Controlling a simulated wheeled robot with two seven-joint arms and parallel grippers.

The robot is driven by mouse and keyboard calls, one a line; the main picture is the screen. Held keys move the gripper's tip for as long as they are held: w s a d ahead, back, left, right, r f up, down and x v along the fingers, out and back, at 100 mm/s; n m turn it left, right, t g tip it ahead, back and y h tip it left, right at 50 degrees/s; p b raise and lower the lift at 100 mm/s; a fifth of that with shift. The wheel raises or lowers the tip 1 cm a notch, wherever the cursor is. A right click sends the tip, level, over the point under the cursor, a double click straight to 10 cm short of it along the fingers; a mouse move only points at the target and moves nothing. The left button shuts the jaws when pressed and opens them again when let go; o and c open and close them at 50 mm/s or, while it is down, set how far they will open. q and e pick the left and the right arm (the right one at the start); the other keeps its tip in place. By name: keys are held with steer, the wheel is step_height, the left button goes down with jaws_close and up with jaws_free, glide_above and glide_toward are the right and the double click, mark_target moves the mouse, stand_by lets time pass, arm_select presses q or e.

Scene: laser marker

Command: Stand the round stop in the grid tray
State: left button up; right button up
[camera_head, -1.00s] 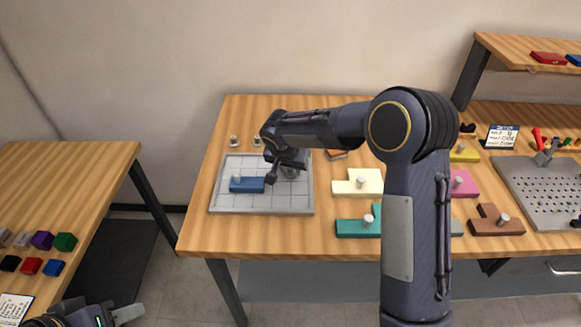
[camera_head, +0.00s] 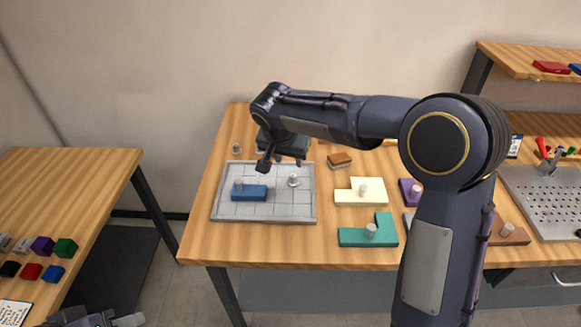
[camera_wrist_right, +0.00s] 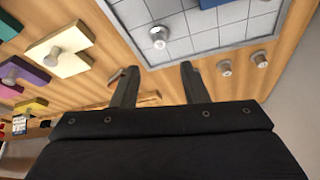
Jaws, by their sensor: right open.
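A round stop (camera_head: 293,181), a small grey metal knob on a wider foot, stands upright in the right part of the grid tray (camera_head: 265,211). It also shows in the right wrist view (camera_wrist_right: 159,37), beyond my fingertips and apart from them. A blue block (camera_head: 249,193) with a grey knob lies in the tray's left part. My right gripper (camera_head: 281,163) is open and empty, over the tray's back edge. In the right wrist view (camera_wrist_right: 158,68) nothing is between its fingers. My left gripper (camera_head: 122,320) is partly cut off at the bottom left.
Another grey knob (camera_head: 237,149) stands behind the tray; the right wrist view shows two there. Yellow (camera_head: 372,196), teal (camera_head: 370,236) and other knobbed blocks lie right of the tray. A brown-topped eraser-like block (camera_head: 340,161) lies behind them. A perforated metal plate (camera_head: 545,205) is far right.

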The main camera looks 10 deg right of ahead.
steer(key=s+d+r+n+y, duration=0.1)
steer(key=s+d+r, duration=0.15)
steer(key=s, duration=0.35)
steer(key=s+d+r+n+y, duration=0.1)
steer(key=s+d, duration=0.2)
steer(key=s, duration=0.3)
steer(key=s+d+r+y, duration=0.1)
steer(key=s+d+y, duration=0.15)
steer(key=s, duration=0.35)
steer(key=s+a+f+n+t+y, duration=0.1)
steer(key=s+f, duration=0.3)
steer(key=s, duration=1)
steer(key=shift+a+n+t+y, duration=0.35)
steer(key=shift+a+n+t, duration=0.05)
steer(key=shift+n, duration=0.5)
